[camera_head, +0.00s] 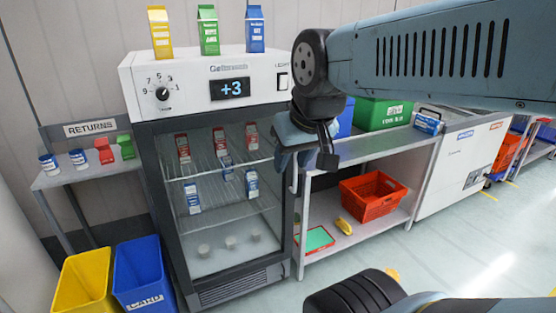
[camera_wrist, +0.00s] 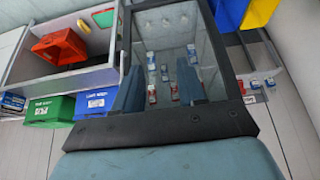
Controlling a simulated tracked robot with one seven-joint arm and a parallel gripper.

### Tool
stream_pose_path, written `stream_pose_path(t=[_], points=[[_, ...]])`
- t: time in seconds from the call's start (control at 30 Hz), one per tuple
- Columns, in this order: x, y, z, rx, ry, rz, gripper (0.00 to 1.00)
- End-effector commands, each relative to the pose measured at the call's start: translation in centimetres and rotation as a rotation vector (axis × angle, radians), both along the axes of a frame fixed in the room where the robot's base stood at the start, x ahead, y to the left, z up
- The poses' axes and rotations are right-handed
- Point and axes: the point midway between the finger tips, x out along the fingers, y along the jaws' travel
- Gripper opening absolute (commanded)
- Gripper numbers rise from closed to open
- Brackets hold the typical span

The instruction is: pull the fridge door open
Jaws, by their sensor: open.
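The white and dark-grey fridge (camera_head: 210,120) stands in the middle of the head view, with a temperature display reading +3. Its glass door (camera_head: 222,262) looks shut in its dark frame; cartons and cups show behind the glass. The door also shows in the wrist view (camera_wrist: 177,30), upside down. My gripper (camera_head: 296,158) is in front of the upper right part of the door in the head view. In the wrist view its two blue fingers (camera_wrist: 158,88) are spread, with nothing held between them.
Yellow (camera_head: 83,280) and blue (camera_head: 143,275) bins stand left of the fridge, below a returns shelf (camera_head: 85,177). Three cartons stand on top of the fridge. A bench (camera_head: 375,148) with a red basket (camera_head: 372,198) beneath adjoins its right side. Floor in front is partly clear.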

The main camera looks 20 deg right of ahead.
Motion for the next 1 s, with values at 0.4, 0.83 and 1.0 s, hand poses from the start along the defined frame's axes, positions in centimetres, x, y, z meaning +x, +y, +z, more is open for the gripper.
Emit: stream_pose_path(t=[0.4, 0.83, 1.0], points=[[0.7, -0.2, -0.1, -0.005, -0.007, -0.004, 0.40], [13.1, -4.0, -3.1, -0.108, -0.171, -0.028, 0.40], [18.2, -6.0, -5.1, -0.145, -0.251, -0.021, 0.40]])
